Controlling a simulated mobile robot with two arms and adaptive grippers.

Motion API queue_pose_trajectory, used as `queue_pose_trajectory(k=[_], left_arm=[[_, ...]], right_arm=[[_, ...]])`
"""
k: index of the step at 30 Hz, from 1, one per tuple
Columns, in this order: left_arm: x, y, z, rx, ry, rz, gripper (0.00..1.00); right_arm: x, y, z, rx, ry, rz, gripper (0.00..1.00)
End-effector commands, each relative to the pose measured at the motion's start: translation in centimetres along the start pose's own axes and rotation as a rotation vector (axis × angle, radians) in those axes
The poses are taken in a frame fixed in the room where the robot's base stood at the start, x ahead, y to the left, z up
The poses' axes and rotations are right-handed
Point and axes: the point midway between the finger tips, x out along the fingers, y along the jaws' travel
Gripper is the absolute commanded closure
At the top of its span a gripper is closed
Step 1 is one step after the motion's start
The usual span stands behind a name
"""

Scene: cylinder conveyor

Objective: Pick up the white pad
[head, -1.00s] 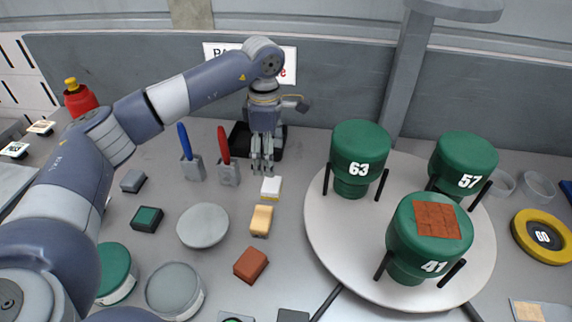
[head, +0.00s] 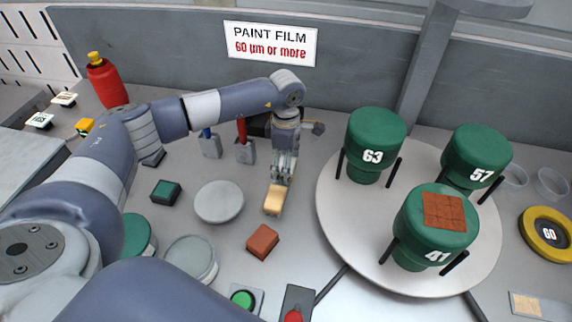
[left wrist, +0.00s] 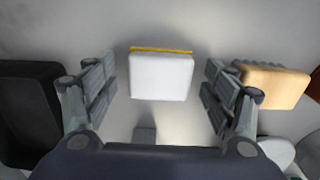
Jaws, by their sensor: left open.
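The white pad (left wrist: 161,75), a small white block with a yellow edge, lies on the table between the fingers in the left wrist view. In the head view it is hidden behind my left gripper (head: 279,180). My left gripper points down over it and is open, one finger on each side of the pad; I cannot tell whether they touch it. My right gripper is not in view.
A tan block (head: 274,199) lies close beside the left gripper and also shows in the left wrist view (left wrist: 274,84). A dark tray (left wrist: 30,105) is on the other side. A red-brown block (head: 262,241) and a grey disc (head: 219,202) are nearby. The white turntable (head: 340,228) with green cylinders stands right.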

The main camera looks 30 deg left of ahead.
Motion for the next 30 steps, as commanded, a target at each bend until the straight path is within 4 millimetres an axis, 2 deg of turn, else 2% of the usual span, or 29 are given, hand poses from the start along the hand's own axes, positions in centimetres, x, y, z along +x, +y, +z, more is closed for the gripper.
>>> queue_pose_trajectory(k=[6,12,13,23,26,30], left_arm=[[0.1,0.0,0.0,0.0,0.0,0.001,0.22],[0.1,0.0,0.0,0.0,-0.001,0.001,0.68],[0.1,0.0,0.0,0.0,0.0,0.0,0.71],[0.0,0.0,0.0,0.0,0.0,0.0,0.71],[-0.9,0.1,0.1,0.0,-0.002,0.003,0.71],[-3.4,0.1,0.1,0.001,-0.003,0.005,0.71]], right_arm=[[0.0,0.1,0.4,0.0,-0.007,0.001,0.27],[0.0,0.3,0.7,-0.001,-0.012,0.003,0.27],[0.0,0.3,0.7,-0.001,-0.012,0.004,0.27],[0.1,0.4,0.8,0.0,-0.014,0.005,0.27],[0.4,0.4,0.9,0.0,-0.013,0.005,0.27],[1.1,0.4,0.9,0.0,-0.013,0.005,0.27]])
